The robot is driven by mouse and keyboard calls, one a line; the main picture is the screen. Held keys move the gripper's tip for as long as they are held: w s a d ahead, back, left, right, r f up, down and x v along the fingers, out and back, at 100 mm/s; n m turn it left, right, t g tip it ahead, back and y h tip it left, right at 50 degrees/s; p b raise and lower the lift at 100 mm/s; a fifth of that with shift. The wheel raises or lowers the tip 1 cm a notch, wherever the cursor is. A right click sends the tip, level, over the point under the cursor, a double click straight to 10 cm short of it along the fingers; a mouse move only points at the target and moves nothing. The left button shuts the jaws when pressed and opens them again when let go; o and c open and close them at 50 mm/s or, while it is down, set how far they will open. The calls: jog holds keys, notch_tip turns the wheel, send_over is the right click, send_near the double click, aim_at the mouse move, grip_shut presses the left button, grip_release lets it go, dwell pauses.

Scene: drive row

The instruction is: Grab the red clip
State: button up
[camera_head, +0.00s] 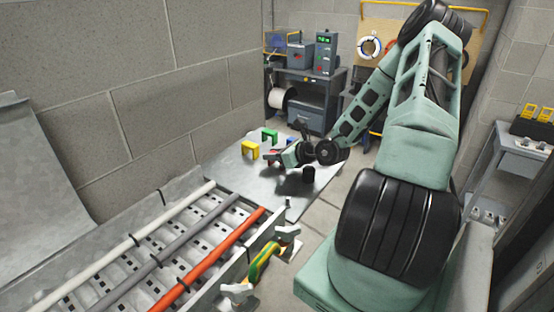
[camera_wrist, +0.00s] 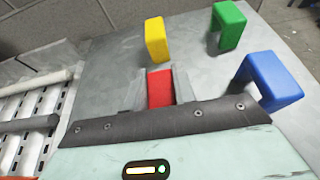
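The red clip (camera_wrist: 159,88) lies between the two fingers of my gripper (camera_wrist: 160,90) in the wrist view. One finger stands close along each side of it, and I cannot tell whether both press on it. The clip's near end is hidden by the dark edge of my gripper. In the head view, my gripper (camera_head: 276,156) is low over the grey metal table, and a small red patch of the clip (camera_head: 267,155) shows beside it. I cannot tell whether the clip rests on the table or is raised.
A yellow clip (camera_wrist: 155,40), a green clip (camera_wrist: 228,26) and a blue clip (camera_wrist: 268,80) stand on the table (camera_wrist: 105,70) around my gripper. A tray with white, grey and red cables (camera_head: 215,255) lies to the front left.

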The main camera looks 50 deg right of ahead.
jog(key=shift+c, duration=0.9)
jog(key=shift+r, duration=0.1)
